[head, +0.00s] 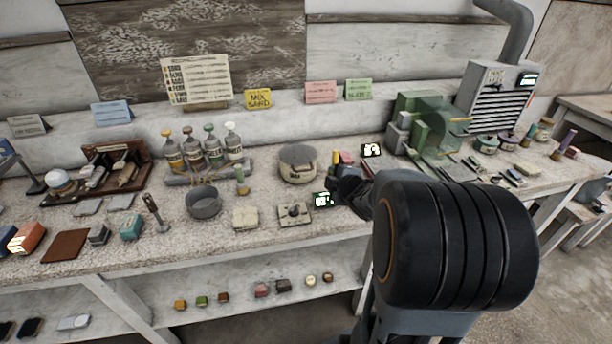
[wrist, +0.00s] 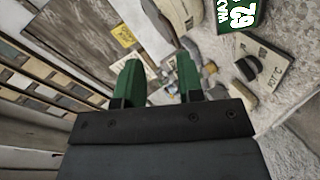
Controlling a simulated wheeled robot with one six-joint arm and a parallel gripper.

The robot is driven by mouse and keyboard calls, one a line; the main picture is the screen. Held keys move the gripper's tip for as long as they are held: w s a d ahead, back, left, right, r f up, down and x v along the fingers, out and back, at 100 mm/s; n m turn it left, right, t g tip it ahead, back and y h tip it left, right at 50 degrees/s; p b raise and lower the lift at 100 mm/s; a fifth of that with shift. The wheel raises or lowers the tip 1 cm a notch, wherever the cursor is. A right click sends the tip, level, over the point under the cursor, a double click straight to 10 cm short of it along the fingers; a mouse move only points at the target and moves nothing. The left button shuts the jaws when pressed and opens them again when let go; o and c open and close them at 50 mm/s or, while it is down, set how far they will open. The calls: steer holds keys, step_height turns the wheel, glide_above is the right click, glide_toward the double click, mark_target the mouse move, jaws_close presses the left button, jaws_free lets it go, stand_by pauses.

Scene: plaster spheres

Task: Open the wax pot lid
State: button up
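The wax pot (head: 298,170) appears to be the squat beige pot near the middle of the bench. Its round grey top (head: 297,153) looks like a lid lying flat on it, but the detail is too small to be sure. My gripper (wrist: 158,70) shows two green fingers, apart, with nothing held between them. In the head view my dark wrist is to the right of the pot, and my arm hides the fingers. A small display reading WAX 62 (wrist: 238,14) is at the top of the wrist view.
A control plate with a dark knob (head: 294,213) stands in front of the pot. A dark grey pan (head: 203,203) is to its left, with several bottles (head: 202,148) behind. A green machine (head: 432,122) stands to the right.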

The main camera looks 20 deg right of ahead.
mark_target(307, 170)
steer(key=w+f+n+y, duration=0.1)
steer(key=w+f+n, duration=0.1)
steer(key=w, duration=0.2)
steer(key=w+a+f+n+t+y, duration=0.1)
steer(key=w+n+y, duration=0.1)
steer(key=w, duration=0.2)
steer(key=w+a+f+n+y, duration=0.1)
steer(key=w+f+n, duration=0.1)
steer(key=w, duration=0.3)
steer(key=shift+a+f+t, duration=0.25)
steer(key=shift+f+t, duration=0.05)
steer(key=shift+t, duration=0.1)
steer(key=shift+c, duration=0.5)
steer(key=shift+s, duration=0.1)
jaws_close()
